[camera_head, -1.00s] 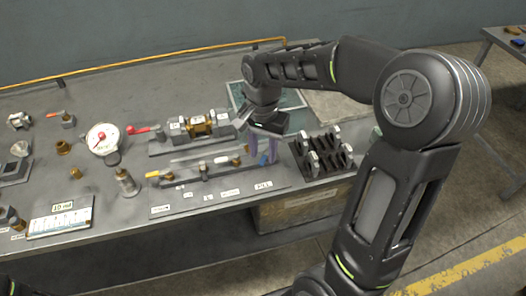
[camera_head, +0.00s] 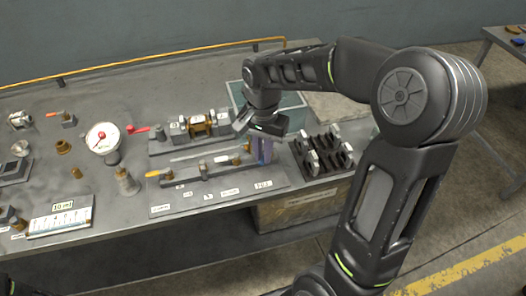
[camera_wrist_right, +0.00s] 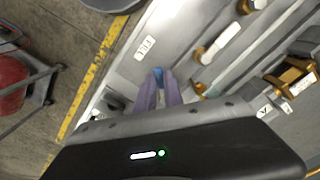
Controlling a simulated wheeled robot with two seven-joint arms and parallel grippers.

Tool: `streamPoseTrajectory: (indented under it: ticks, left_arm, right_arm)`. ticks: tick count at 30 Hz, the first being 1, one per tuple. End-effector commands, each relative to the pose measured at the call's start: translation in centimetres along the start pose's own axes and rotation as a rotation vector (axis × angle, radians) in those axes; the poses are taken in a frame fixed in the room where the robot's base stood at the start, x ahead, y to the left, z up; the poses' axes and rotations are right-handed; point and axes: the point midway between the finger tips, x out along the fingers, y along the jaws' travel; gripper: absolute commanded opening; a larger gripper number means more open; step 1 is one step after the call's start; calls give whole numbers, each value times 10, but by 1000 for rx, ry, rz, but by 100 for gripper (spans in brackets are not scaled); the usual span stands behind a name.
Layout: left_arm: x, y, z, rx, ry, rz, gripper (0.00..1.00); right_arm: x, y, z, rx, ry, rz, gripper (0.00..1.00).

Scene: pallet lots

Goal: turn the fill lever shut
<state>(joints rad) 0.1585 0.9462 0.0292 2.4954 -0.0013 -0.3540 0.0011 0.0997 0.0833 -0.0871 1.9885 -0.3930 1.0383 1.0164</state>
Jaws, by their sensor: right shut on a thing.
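My right gripper (camera_head: 262,152) points down at the right end of the bench manifold plate (camera_head: 218,197), above the FILL label (camera_head: 263,184). In the right wrist view its two purplish fingers (camera_wrist_right: 158,88) are close together, with a small bluish piece (camera_wrist_right: 158,73) between their tips. That piece is at the place of the fill lever, which is mostly hidden by the fingers, so its angle cannot be told. The FILL label also shows in the wrist view (camera_wrist_right: 145,47). A white-handled lever (camera_wrist_right: 220,43) lies beside the fingers.
A black rack (camera_head: 322,157) with upright pieces stands close to the right of my gripper. A brass-centred valve block (camera_head: 200,126) is behind the manifold. A gauge (camera_head: 103,138) and loose fittings stand to the left. The bench's front edge is near.

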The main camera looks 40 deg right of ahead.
Motion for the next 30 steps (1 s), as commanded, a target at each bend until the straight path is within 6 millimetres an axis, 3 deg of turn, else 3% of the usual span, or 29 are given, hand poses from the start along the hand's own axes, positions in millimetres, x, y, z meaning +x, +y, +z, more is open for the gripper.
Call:
streamPoseTrajectory:
  ticks: [17, 30]
  left_arm:
    - [2, -1, 0, 0, 0, 0, 34]
    - [8, -3, 0, 0, 1, 0, 34]
  right_arm:
    - [0, -3, 0, 57, 0, 0, 0]
    - [0, -15, -3, 356, 2, -1, 0]
